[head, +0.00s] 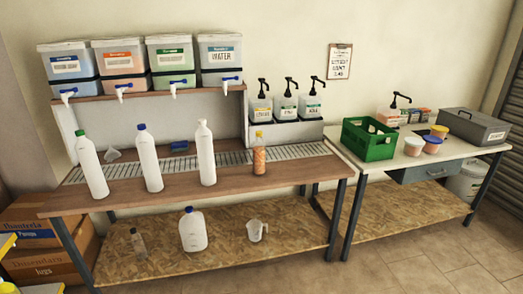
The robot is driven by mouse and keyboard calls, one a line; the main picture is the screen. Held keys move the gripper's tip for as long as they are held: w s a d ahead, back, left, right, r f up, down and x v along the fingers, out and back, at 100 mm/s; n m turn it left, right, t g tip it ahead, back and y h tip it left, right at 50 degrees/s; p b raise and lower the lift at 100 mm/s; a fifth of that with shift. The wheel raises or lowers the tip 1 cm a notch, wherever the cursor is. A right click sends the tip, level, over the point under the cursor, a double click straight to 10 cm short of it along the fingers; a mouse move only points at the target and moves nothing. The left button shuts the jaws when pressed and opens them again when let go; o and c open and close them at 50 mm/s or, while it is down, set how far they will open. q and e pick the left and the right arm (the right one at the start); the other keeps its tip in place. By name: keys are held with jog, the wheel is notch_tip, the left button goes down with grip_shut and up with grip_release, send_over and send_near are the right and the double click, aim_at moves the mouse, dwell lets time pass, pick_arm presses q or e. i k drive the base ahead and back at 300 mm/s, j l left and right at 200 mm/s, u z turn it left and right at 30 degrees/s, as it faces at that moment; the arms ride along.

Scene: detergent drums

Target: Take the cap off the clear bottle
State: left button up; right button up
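A small see-through bottle with orange contents (259,160) stands upright on the wooden bench top, right of the white bottles. Its yellow cap (259,134) is on. A small clear bottle (139,245) stands on the lower shelf at the left; its top is too small to make out well. I cannot tell which of the two is the clear bottle of the task. Neither of my grippers is in view.
White bottles with green (92,168), blue (149,160) and white (206,155) tops stand on the bench. Below are a blue-capped jug (193,232) and a measuring jug (257,231). A green crate (368,141) stands on the right table (400,161).

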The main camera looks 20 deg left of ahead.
aim_at(259, 146)
jog(key=i+j, duration=0.15)
jog(key=j, duration=0.2)
jog(key=i+j, duration=0.15)
jog(key=j, duration=0.15)
jog(key=i+j+z, duration=0.1)
jog(key=j, duration=0.25)
jog(key=i+j, duration=0.2)
jog(key=j, duration=0.15)
